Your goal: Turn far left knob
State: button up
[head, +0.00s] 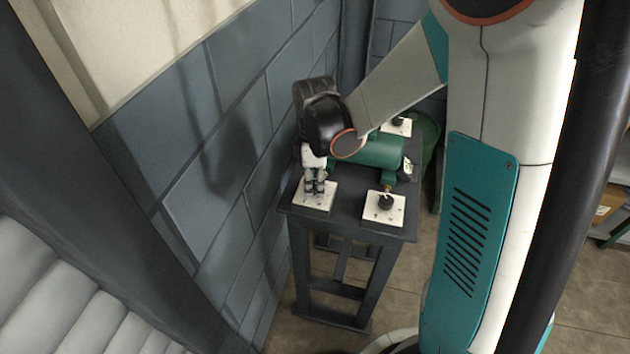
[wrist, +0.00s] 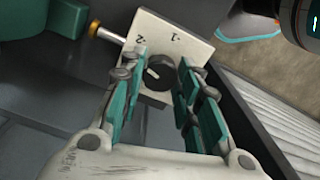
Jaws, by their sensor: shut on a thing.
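My gripper (head: 315,187) points down at the white plate (head: 327,196) at the table's near left in the head view. In the wrist view, its fingers (wrist: 162,63) stand on both sides of a black round knob (wrist: 158,75) and are shut on it. The knob has a white mark on its left side. Its plate (wrist: 172,33) carries the marks 1 and 2. Another black knob (head: 386,202) sits on a plate at the near right, and one (head: 398,121) on a plate at the back right. My arm hides the table's back left.
A green cylindrical casing (head: 373,151) lies on the dark table (head: 347,222) between the plates. A block wall (head: 215,165) runs close along the table's left side. A green bin (head: 428,135) stands behind it at the right.

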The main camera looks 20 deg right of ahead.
aim_at(315, 185)
jog(key=n, duration=0.4)
jog(key=shift+n, duration=2.3)
jog(key=o, duration=1.1)
jog(key=shift+r, duration=0.1)
notch_tip(315, 185, up, 12)
jog(key=shift+f, duration=0.1)
